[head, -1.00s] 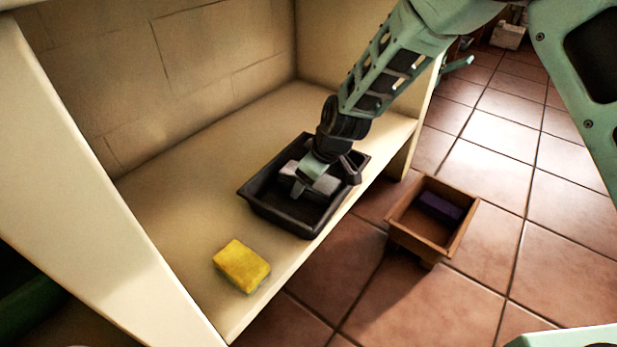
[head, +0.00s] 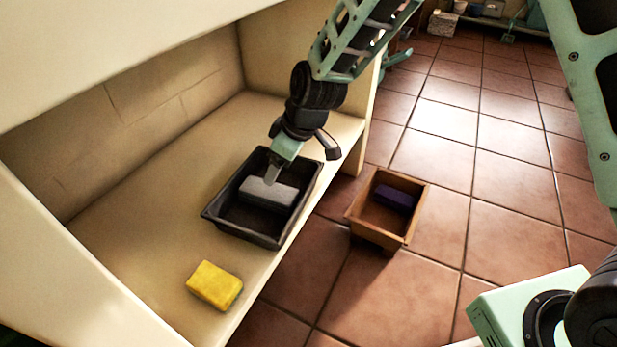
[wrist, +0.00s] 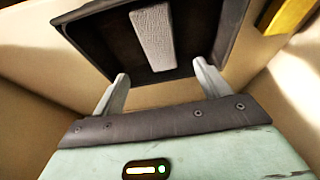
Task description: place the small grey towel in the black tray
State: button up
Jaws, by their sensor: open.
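The small grey towel (head: 268,192) is a rolled grey bundle lying in the black tray (head: 213,214) on the cream shelf. My gripper (head: 272,172) is above the far side of the tray, open and empty, with its fingers apart from the towel. In the wrist view the towel (wrist: 153,38) lies inside the tray (wrist: 231,30), beyond the spread fingertips of my gripper (wrist: 160,80). Part of the tray's far side is hidden by my gripper in the head view.
A yellow sponge (head: 214,285) lies on the shelf in front of the tray. A wooden box (head: 366,232) holding a dark purple block (head: 397,196) stands to the right, over the tiled floor. The shelf left of the tray is clear. A wall closes the shelf's back.

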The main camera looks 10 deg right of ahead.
jog(key=s+d+r+m+g, duration=0.1)
jog(key=s+r, duration=0.4)
jog(key=s, duration=0.3)
jog(key=s+d+r+m+g, duration=0.1)
jog(key=s+r, duration=0.3)
jog(key=s, duration=0.4)
jog(key=s+d+r+m+h, duration=0.1)
jog(key=s+d+r+h, duration=0.1)
jog(key=s+d, duration=0.6)
jog(key=s+h, duration=0.1)
jog(key=s, duration=0.3)
jog(key=shift+s+r+m+g, duration=0.3)
jog(key=shift+r+m, duration=0.1)
